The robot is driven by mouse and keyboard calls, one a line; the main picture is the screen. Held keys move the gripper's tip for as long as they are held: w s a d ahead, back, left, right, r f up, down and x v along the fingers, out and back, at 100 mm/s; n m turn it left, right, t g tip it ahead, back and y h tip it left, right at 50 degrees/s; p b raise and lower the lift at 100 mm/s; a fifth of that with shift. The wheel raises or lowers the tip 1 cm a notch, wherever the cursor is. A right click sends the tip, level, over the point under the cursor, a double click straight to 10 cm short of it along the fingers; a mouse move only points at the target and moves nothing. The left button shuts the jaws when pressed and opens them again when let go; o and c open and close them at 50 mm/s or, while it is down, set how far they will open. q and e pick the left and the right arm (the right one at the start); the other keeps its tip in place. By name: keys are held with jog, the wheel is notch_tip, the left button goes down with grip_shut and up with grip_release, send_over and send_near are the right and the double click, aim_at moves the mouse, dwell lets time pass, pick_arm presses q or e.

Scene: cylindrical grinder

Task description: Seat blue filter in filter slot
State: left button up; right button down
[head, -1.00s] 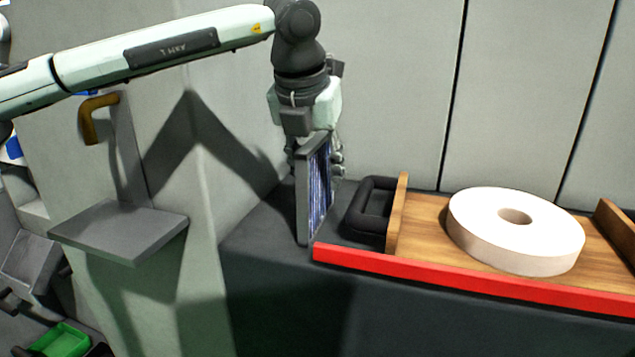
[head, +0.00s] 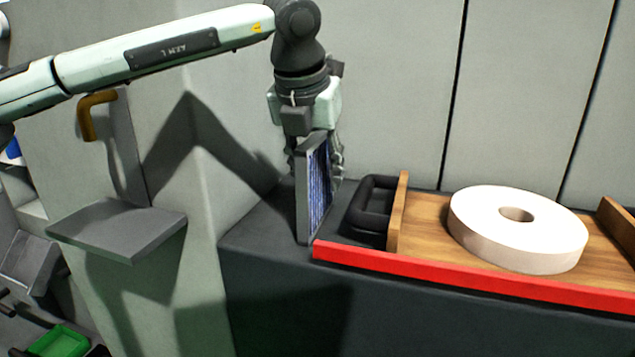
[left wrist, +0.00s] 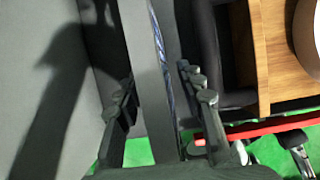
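The blue filter (head: 318,185) is a thin upright panel with a grey frame and a blue pleated face. It stands on edge at the front of the dark cabinet top, left of the red strip. In the left wrist view its grey frame (left wrist: 150,80) runs between the fingers. My left gripper (head: 318,160) points down over its upper part, one finger on each side. In the left wrist view (left wrist: 157,85) the right finger appears slightly clear of it, so the gripper looks open. The filter's foot and any slot under it cannot be made out. My right gripper is not in view.
A black rectangular frame (head: 372,208) lies just right of the filter. Beyond it a wooden tray (head: 397,215) holds a white grinding wheel (head: 480,240), with a red strip (head: 450,277) along the front. A grey shelf (head: 118,230) projects at left. The grey wall is close behind.

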pick_arm(q)
grip_shut()
jog(key=shift+r, duration=0.15)
